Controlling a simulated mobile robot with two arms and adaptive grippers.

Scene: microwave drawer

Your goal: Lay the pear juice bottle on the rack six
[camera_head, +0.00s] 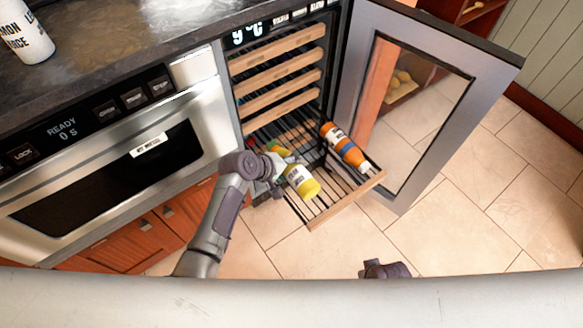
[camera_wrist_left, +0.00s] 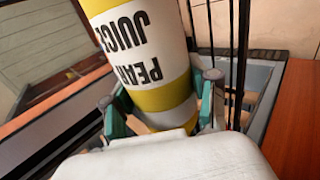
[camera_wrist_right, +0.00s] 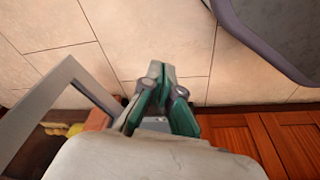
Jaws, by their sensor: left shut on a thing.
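The pear juice bottle (camera_head: 301,182), yellow and white, lies tilted over the pulled-out bottom rack (camera_head: 345,201) in the head view. In the left wrist view its label reads PEAR JUICE (camera_wrist_left: 140,50). My left gripper (camera_head: 277,166) is shut on it, with one finger on each side in the left wrist view (camera_wrist_left: 160,105). Whether the bottle rests fully on the slats I cannot tell. My right gripper (camera_wrist_right: 162,75) is shut and empty over the floor; only a small part of it shows at the bottom of the head view (camera_head: 385,269).
An orange and white bottle (camera_head: 346,147) lies on the right side of the same rack. Several pushed-in racks (camera_head: 282,77) sit above. The open glass door (camera_head: 455,62) stands to the right. An oven (camera_head: 190,138) is at left. The floor in front is clear.

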